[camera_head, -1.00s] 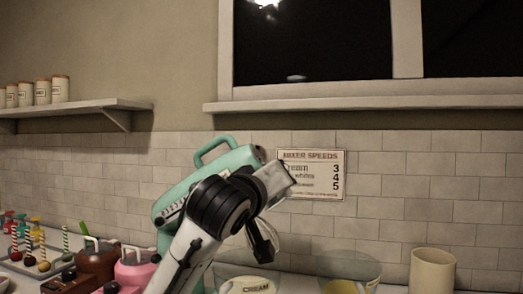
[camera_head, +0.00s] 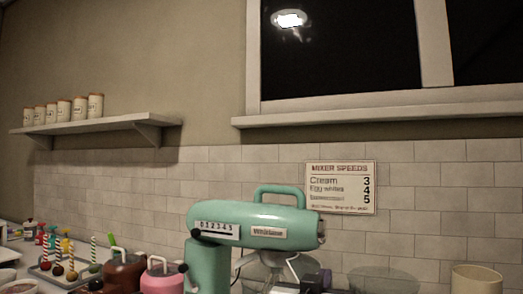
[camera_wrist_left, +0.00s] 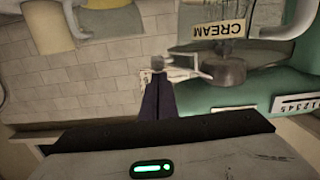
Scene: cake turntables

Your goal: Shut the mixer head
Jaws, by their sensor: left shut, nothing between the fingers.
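The teal mixer's head (camera_head: 255,222) lies about level in the head view, with its handle on top and a speed dial on its side. Its whisk (camera_head: 292,264) hangs below the front end, over a clear bowl (camera_head: 262,272) partly cut off by the frame. My left gripper (camera_head: 322,281) shows only as a dark piece low beside the whisk, below the head's front end. In the left wrist view, my left gripper (camera_wrist_left: 157,98) is shut and empty, close to the upside-down mixer (camera_wrist_left: 250,92) and the CREAM label (camera_wrist_left: 219,30). My right gripper is not in view.
Another clear bowl (camera_head: 385,280) and a beige canister (camera_head: 477,279) stand to the right. A brown jar (camera_head: 124,272) and a pink jar (camera_head: 163,277) stand left of the mixer. A speed sign (camera_head: 340,188) hangs on the tiled wall behind. The space above the mixer is clear.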

